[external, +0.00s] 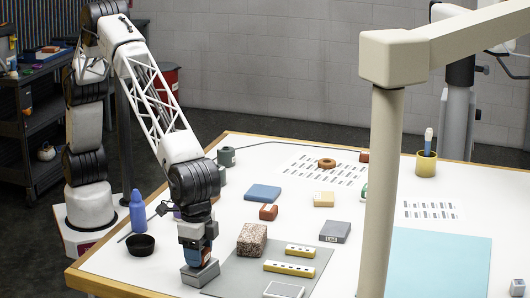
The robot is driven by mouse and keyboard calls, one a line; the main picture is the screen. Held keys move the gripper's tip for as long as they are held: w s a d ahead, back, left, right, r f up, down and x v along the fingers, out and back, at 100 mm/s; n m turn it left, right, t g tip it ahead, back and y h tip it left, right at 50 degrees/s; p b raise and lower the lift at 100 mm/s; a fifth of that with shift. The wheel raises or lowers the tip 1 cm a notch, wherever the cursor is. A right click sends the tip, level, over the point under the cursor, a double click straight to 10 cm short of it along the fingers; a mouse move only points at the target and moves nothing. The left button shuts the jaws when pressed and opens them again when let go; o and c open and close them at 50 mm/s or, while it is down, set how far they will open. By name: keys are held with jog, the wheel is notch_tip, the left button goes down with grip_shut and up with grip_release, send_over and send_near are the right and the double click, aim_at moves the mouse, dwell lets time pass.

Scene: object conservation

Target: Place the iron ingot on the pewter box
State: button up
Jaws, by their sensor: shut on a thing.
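My gripper (199,260) is low at the front left of the table, pointing down. It is shut on a grey metallic block, which looks like the iron ingot (200,274). The ingot is at or just above the table by the left edge of a grey mat; I cannot tell whether it touches. A flat dark grey box, which looks like the pewter box (335,231), lies right of the middle of the table, beyond the mat. Its visible top is bare. The fingers are partly hard to make out against the block.
A speckled brown block (252,239) stands close right of my gripper. Two yellow strips (289,267) and a white-framed item (284,290) lie on the grey mat (237,275). A dark bowl (141,245) and blue bottle (138,212) stand left. A beige post (379,190) blocks part of the view.

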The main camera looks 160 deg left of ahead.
jog(key=shift+f, duration=0.25)
jog(key=o, duration=1.2)
jog(key=shift+r, duration=0.15)
notch_tip(320, 180, up, 13)
dwell(0.5)
